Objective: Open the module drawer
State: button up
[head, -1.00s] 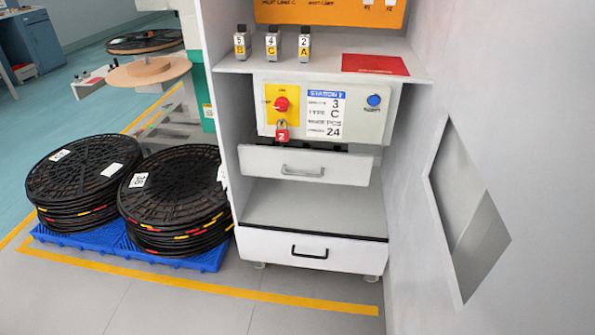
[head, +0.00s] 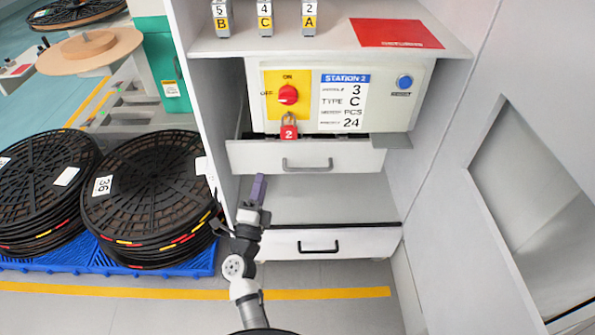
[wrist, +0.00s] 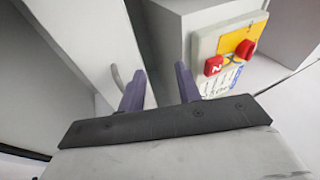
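The upper drawer (head: 350,157) has a white front and a grey bar handle (head: 307,164), and sits under the control box. A dark gap shows above its front, which seems to stand slightly forward. A lower drawer (head: 365,245) has a black handle (head: 318,247). Which one is the module drawer is not marked. My gripper (head: 259,185) is in front of the cabinet's left side, just below and left of the upper handle. In the wrist view its purple fingers (wrist: 160,82) are apart with nothing between them. A curved grey handle (wrist: 117,78) shows beside the left finger.
The control box (head: 340,98) carries a red switch, a red padlock (head: 289,128) marked 2 and a blue button. Several numbered modules (head: 265,18) and a red sheet (head: 396,33) lie on the shelf above. Stacked black reels (head: 150,190) stand left; a white wall is right.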

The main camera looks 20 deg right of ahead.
aim_at(309, 170)
jog(key=s+d+f+m+g+h, duration=0.2)
jog(key=s+d+f+m+g, duration=0.15)
jog(key=d+f, duration=0.4)
jog(key=shift+n, duration=0.45)
jog(key=x, duration=1.3)
jog(key=shift+w+d+f, duration=0.2)
jog(key=shift+w+f, duration=0.15)
jog(key=shift+w, duration=0.05)
grip_shut()
